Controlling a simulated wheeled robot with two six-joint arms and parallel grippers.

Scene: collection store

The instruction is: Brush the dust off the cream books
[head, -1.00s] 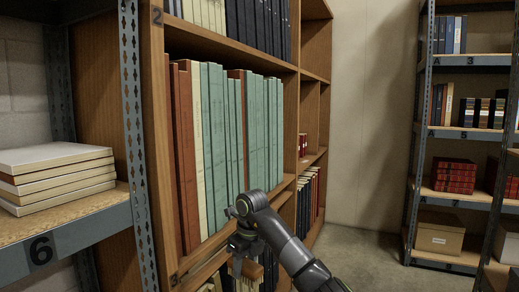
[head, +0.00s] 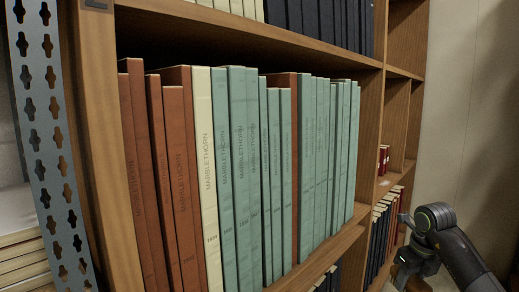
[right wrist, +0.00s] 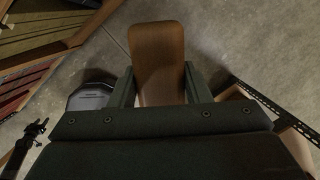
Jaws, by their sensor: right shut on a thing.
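In the head view, one cream book (head: 205,175) stands upright between rust-brown and green books on the middle shelf. More cream spines (head: 235,6) show at the top edge, on the shelf above. A stack of cream-edged books (head: 20,262) lies flat at the lower left, partly cut off. My right gripper (head: 402,272) is at the lower right, apart from all of these. In the right wrist view its fingers (right wrist: 160,85) are shut on a brown brush handle (right wrist: 158,45). Any bristles are hidden there. Dust cannot be made out. My left gripper is out of view.
A perforated metal upright (head: 48,130) stands between the stack and the wooden bookcase (head: 100,150). A bare wall (head: 470,110) is at the right. The right wrist view shows open grey floor (right wrist: 225,40).

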